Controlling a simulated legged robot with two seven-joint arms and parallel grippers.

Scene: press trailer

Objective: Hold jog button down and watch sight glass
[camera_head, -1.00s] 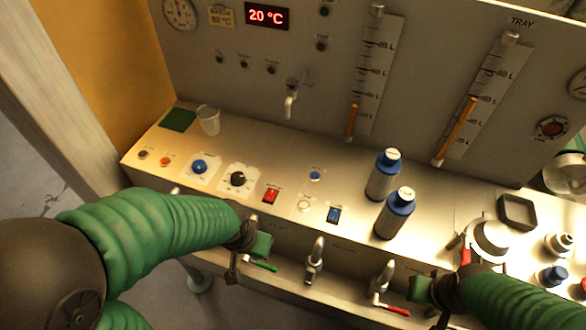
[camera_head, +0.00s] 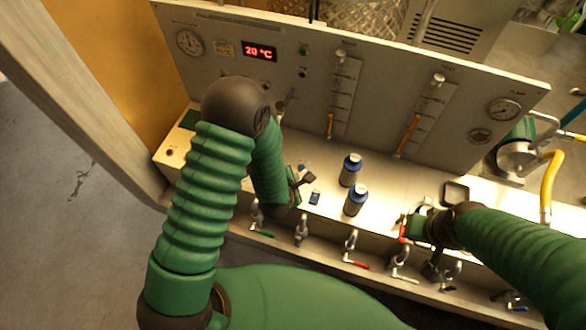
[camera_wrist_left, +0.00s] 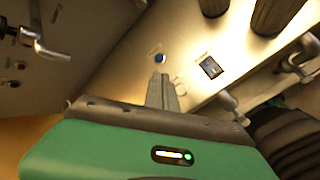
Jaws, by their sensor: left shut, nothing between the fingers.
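A small round blue button (camera_wrist_left: 160,58) on the cream ledge shows in the left wrist view, just beyond the fingertips of my left gripper (camera_wrist_left: 162,80). Its label is too small to read. The left gripper is shut and empty; I cannot tell if it touches the button. In the head view the left gripper (camera_head: 306,181) is low over the ledge. A round port with dark glass (camera_head: 480,136) and two tall gauge tubes with orange columns (camera_head: 330,125) (camera_head: 407,135) are on the back panel. My right gripper (camera_head: 412,228) is beside a red handle; its jaws are unclear.
Two blue-capped bottles (camera_head: 350,170) (camera_head: 356,200) stand right of the left gripper. A blue rocker switch (camera_wrist_left: 210,67) is near the button. Several valves with levers (camera_head: 350,246) line the front edge. My left arm hides much of the ledge.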

